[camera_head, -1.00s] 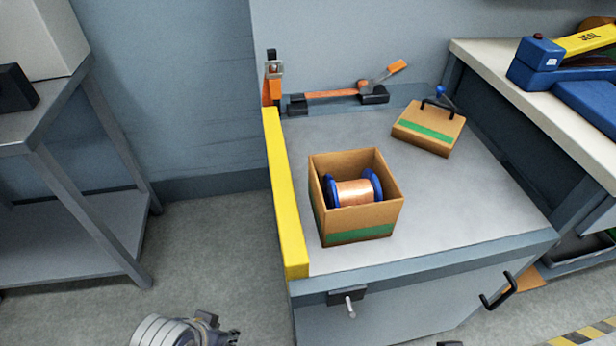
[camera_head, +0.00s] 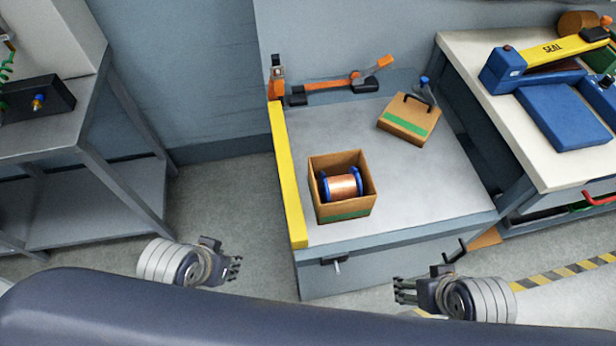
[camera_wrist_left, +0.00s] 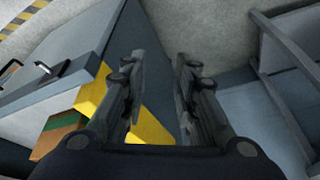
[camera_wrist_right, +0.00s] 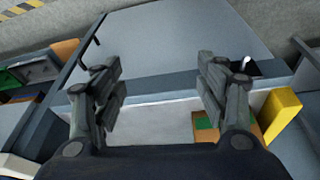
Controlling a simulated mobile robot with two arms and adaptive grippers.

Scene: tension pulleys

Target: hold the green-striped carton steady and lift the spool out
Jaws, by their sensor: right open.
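The green-striped carton (camera_head: 343,205) stands open-topped on the grey bench. The spool (camera_head: 342,186), copper wire between blue flanges, lies inside it, its lower part hidden by the carton walls. Part of the carton shows in the left wrist view (camera_wrist_left: 58,137), and part behind a finger in the right wrist view (camera_wrist_right: 206,122). My left gripper (camera_head: 236,268) is empty, fingers apart, left of the bench front and away from the carton. My right gripper (camera_head: 400,290) is open and empty, in front of the bench and right of the carton.
A yellow rail (camera_head: 288,180) runs along the bench's left edge, close to the carton. A second green-striped cardboard piece with a black handle (camera_head: 410,119) lies at the back right. An orange clamp (camera_head: 335,85) is at the rear. The bench top right of the carton is clear.

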